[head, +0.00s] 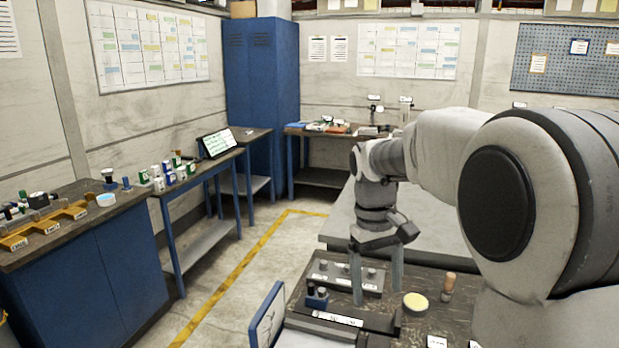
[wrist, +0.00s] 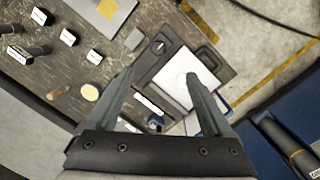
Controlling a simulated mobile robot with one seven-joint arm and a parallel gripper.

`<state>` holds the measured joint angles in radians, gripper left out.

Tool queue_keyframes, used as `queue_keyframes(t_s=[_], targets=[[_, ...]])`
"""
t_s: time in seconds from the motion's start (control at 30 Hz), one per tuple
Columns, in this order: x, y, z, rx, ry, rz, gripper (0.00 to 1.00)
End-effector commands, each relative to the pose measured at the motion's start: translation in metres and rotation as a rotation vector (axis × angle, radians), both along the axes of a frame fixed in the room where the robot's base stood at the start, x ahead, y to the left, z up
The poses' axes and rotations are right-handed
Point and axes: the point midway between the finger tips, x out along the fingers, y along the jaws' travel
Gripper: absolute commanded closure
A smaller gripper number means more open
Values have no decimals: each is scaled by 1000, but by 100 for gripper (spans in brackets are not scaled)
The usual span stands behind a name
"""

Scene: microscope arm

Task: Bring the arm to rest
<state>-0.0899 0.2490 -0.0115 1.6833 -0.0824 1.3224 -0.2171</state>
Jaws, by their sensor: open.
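My gripper (head: 376,280) hangs from my arm on the right of the head view, pointing down above the dark workbench (head: 433,322). In the wrist view my gripper (wrist: 163,92) shows two grey fingers spread wide apart with nothing between them. Below the fingers in that view are the bench top and a tablet-like panel with a white face (wrist: 172,85). In the head view the fingers appear in front of a dark rack with several grey knobs (head: 345,281). The gap between fingertips and bench is hard to judge.
On the bench stand a yellow-topped round dish (head: 415,302), a wooden-handled tool (head: 448,287) and a small blue holder (head: 317,299). A grey table (head: 430,230) lies behind. Benches with bottles and a tablet (head: 217,143) line the left wall. Floor between is clear.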

Motion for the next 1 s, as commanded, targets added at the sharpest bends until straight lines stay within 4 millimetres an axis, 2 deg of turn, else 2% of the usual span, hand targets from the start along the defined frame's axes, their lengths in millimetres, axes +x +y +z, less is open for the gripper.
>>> queue_keyframes(t_s=[0.03,0.2,0.43,0.63,0.8,1.0], targets=[[-12,-2,11,8,-37,-17,15],[-50,-7,33,32,-148,-68,15],[-103,-11,50,68,-299,-143,15],[-147,-14,51,101,-429,-207,15],[-178,-15,43,128,-527,-256,15],[-197,-16,34,147,-594,-290,15]])
